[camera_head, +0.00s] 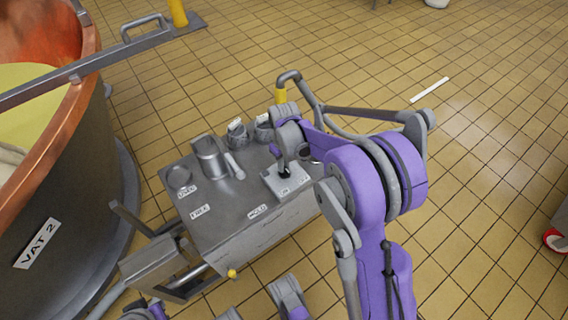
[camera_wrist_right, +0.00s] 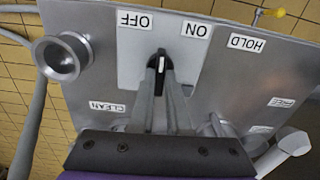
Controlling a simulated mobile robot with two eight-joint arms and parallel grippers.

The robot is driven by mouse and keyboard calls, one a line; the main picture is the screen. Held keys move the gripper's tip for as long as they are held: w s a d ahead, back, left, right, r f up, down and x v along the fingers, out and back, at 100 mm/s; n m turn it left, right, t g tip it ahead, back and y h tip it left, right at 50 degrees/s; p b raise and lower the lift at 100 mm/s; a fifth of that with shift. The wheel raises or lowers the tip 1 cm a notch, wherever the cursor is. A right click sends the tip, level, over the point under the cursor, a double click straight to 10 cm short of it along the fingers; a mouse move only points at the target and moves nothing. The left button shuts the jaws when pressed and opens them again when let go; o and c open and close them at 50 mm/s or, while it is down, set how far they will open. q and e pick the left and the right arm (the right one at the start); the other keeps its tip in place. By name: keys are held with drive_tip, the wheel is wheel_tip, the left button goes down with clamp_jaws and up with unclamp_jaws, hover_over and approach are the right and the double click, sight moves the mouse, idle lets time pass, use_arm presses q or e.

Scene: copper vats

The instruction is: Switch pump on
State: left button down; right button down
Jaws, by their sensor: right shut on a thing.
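The pump switch is a black knob (camera_wrist_right: 159,58) with a white line, on a light plate (camera_wrist_right: 187,85) marked OFF and ON. In the wrist view, the knob stands upright between the two labels, its line aimed at neither clearly. My right gripper (camera_wrist_right: 160,82) is shut on the knob, one finger on each side. In the head view, the right gripper (camera_head: 283,168) reaches down onto the switch plate (camera_head: 288,184); the knob is mostly hidden there by the fingers. My left gripper is not clearly seen.
The grey steel table (camera_head: 225,225) holds several metal cups and has USED, FREE and HOLD labels. One metal cup (camera_wrist_right: 62,58) stands close beside the plate. A large copper vat (camera_head: 75,200) marked VAT 2 is at left. Tiled floor at right is mostly clear.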

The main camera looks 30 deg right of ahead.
drive_tip(key=m, duration=0.6)
drive_tip(key=shift+m, duration=0.3)
idle(0.4)
drive_tip(key=c, duration=0.9)
unclamp_jaws()
wheel_tip(320, 180, up, 11)
drive_tip(key=p, duration=0.3)
drive_tip(key=shift+f, duration=0.1)
